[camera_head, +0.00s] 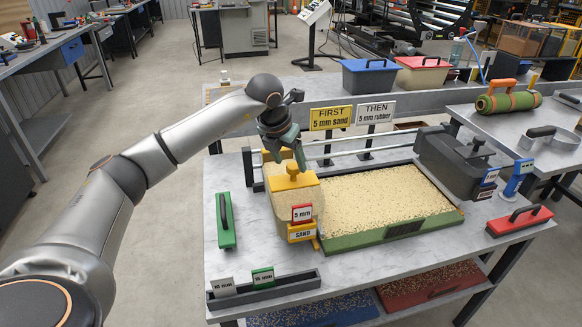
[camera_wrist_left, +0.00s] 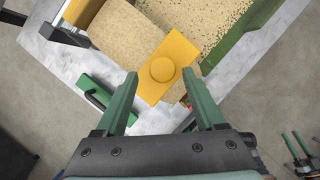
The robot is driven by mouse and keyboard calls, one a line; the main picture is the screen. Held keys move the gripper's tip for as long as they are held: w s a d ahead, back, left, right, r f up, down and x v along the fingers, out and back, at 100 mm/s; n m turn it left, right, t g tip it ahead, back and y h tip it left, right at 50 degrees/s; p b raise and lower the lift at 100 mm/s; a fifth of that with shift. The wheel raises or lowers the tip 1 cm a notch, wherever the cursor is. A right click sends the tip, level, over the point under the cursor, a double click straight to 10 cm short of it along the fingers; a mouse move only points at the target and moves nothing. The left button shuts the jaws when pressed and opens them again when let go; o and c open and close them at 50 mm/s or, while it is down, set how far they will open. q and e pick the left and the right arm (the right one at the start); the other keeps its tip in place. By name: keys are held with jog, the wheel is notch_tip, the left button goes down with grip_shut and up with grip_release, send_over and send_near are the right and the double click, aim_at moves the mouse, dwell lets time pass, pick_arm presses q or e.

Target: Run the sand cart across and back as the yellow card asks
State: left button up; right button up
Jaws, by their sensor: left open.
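The sand cart (camera_head: 284,212), with a yellow top and knob and "5 mm" and "SAND" tags, stands at the left end of a green-edged tray (camera_head: 400,228) with a speckled pale surface. My left gripper (camera_head: 285,157) is open just above its knob. In the left wrist view, the open fingertips (camera_wrist_left: 160,78) lie on either side of the yellow knob (camera_wrist_left: 162,69); I cannot tell if they touch it. The yellow card (camera_head: 331,117) reads "FIRST 5 mm sand"; the white card (camera_head: 376,113) reads "THEN 5 mm rubber".
A dark grey cart (camera_head: 458,158) stands at the tray's right end, and a rail (camera_head: 350,151) runs behind the tray. A green handled block (camera_head: 226,222), a red one (camera_head: 519,221) and a tag holder (camera_head: 265,296) lie at the table's edges. Blue (camera_head: 369,80) and red-lidded (camera_head: 423,75) bins stand behind.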

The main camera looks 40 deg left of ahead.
pick_arm(q)
jog(key=v, duration=0.9)
